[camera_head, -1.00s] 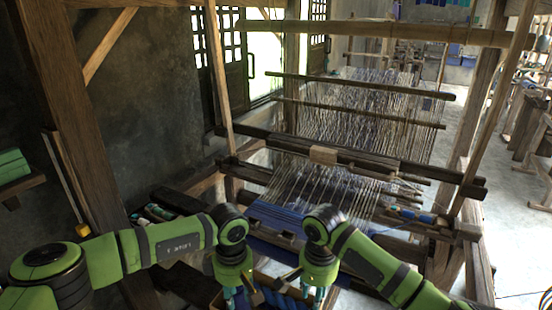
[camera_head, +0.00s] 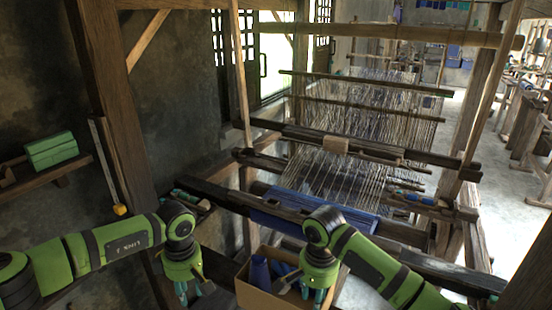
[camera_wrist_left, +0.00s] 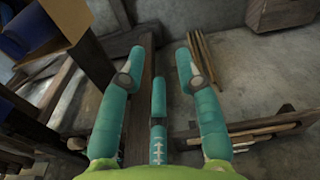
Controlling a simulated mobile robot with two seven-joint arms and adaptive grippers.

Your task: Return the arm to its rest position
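My left arm comes in from the left in the head view, bent, with its green and teal gripper (camera_head: 194,291) pointing down left of the cardboard box. In the left wrist view its teal fingers (camera_wrist_left: 158,60) are spread wide with nothing between them. My right arm comes in from the lower right. Its gripper (camera_head: 312,295) points down at the right side of the box; its fingertips are partly cut off, so its opening is unclear.
The cardboard box (camera_head: 268,300) holds a blue spool (camera_head: 260,270) and other blue items. The wooden loom with blue rolled cloth (camera_head: 315,208) stands just beyond. A wooden post (camera_head: 110,100) and a shelf with a green block (camera_head: 51,150) are at left. Thin sticks (camera_wrist_left: 203,58) lean below.

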